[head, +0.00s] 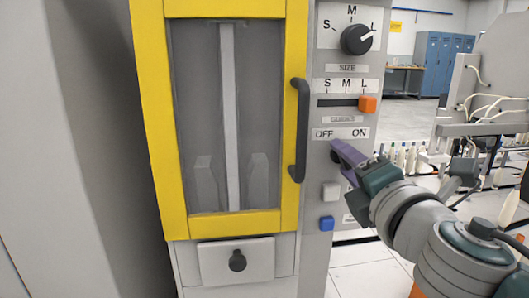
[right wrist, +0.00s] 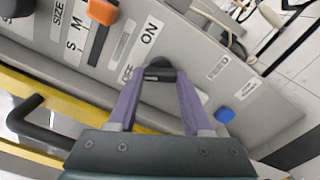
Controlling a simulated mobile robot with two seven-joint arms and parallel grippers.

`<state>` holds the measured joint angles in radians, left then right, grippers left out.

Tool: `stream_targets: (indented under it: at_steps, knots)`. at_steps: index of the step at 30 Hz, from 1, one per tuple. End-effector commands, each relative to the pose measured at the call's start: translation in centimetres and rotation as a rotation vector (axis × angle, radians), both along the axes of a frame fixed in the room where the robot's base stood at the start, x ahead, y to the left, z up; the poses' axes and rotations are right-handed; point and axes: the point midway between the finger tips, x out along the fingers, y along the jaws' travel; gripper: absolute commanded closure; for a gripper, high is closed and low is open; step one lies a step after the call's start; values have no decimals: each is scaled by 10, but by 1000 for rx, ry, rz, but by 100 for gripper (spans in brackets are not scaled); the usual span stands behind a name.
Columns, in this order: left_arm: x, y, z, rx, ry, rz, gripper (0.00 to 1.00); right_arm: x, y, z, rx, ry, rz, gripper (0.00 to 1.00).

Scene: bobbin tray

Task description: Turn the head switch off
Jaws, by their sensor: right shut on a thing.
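The head switch is a small black knob under the OFF/ON label (head: 341,133) on the grey control panel. In the right wrist view the black switch (right wrist: 160,72) sits between the tips of my lavender fingers, below the ON end of its label (right wrist: 140,45). My right gripper (head: 346,158) reaches in from the right and is shut on the switch. It also shows in the right wrist view (right wrist: 160,84). In the head view the fingers hide most of the switch, so I cannot tell which way it points. My left gripper is not in view.
Above are the black SIZE dial (head: 356,40) and an orange slider (head: 367,104) at L. A yellow-framed door (head: 150,110) with a dark handle (head: 300,130) stands left.

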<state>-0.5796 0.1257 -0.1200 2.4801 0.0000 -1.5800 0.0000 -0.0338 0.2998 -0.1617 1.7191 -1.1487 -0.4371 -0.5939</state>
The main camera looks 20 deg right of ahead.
Motion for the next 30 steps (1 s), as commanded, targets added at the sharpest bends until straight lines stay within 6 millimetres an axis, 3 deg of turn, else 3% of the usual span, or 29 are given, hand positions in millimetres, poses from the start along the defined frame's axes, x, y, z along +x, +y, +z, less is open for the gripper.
stream_targets:
  at_steps: [12, 30]
  knots:
    - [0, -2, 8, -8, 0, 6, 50, 0, 0, 0, -217, 52, 0, 100]
    - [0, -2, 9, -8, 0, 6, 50, 0, -1, -1, -262, 63, 0, 100]
